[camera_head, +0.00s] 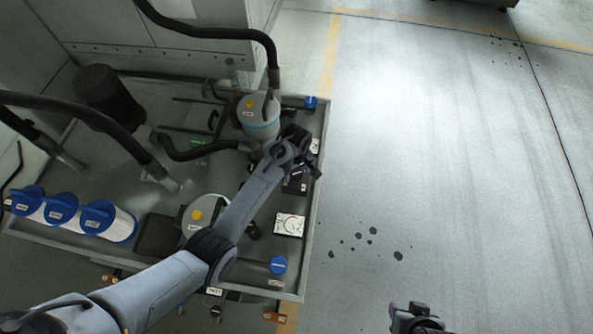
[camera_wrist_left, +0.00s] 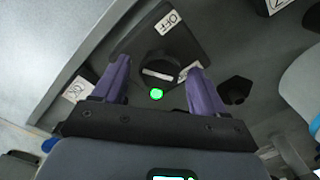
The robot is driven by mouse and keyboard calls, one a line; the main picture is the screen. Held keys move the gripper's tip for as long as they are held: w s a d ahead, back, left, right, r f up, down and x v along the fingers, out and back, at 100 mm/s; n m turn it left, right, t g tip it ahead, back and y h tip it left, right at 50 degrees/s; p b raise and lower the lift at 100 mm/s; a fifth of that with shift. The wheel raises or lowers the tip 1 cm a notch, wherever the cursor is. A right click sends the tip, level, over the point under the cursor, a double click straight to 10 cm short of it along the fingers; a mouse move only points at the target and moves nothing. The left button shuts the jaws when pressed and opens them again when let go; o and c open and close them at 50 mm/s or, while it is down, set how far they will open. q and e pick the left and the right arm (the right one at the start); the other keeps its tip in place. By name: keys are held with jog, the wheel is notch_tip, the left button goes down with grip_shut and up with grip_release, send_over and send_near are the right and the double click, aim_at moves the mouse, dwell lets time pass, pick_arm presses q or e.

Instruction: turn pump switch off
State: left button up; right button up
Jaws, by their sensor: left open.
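The pump switch (camera_wrist_left: 153,66) is a round black knob with a white pointer bar, on a dark plate in the left wrist view. An OFF label (camera_wrist_left: 170,20) lies above it, and a green lamp (camera_wrist_left: 156,94) glows just below it. The pointer bar lies roughly crosswise, not towards the label. My left gripper (camera_wrist_left: 158,72) is open, its two purple fingers on either side of the knob; contact cannot be told. In the head view my left gripper (camera_head: 302,160) hides most of the switch. A black end of my right gripper (camera_head: 415,318) shows at the bottom edge.
Open floor lies right of the tray.

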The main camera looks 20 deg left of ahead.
pick_arm(q)
jog(key=c, duration=1.1)
jog(key=shift+o, duration=0.2)
jog(key=shift+r+m+p, duration=0.2)
jog(key=shift+m+p, duration=0.6)
jog(key=shift+p, duration=0.45)
jog(key=m+p, duration=0.5)
jog(key=m, duration=0.1)
jog(key=shift+f+m, duration=0.1)
jog(key=shift+m, duration=0.3)
jog(key=shift+f+m+p, duration=0.1)
jog(key=shift+m+p, duration=0.3)
jog(key=shift+m, duration=1.3)
jog(key=o, duration=1.1)
jog(key=shift+c, duration=0.2)
